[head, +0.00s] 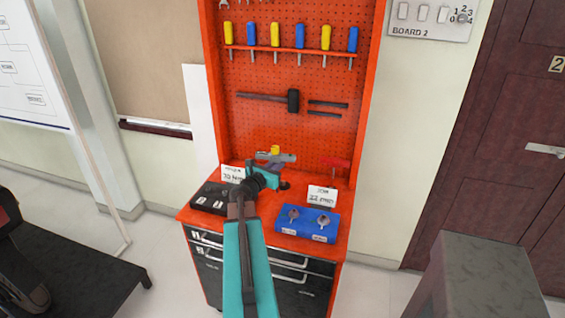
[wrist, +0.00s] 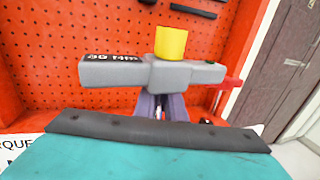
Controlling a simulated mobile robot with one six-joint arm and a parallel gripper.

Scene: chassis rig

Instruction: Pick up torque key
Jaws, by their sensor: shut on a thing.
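The torque key is a grey T-shaped tool with a yellow cap and a dark printed label on its bar. It shows in the wrist view (wrist: 180,75), upright with its bar roughly level, and in the head view (head: 276,156) above the back of the orange bench top. My gripper (head: 270,174) is shut on its lower part. In the wrist view the grey-purple fingers (wrist: 162,105) stand right under the bar. The lower end of the key is hidden by my gripper, and I cannot tell its exact height above the bench.
A blue tray (head: 290,231) with two grey knobbed pieces stands at right on the orange bench (head: 262,230). A black tray (head: 202,203) lies at left. Two white cards stand behind them. The orange pegboard (head: 262,130) with hung tools rises close behind. A red-handled tool (head: 335,162) is at right.

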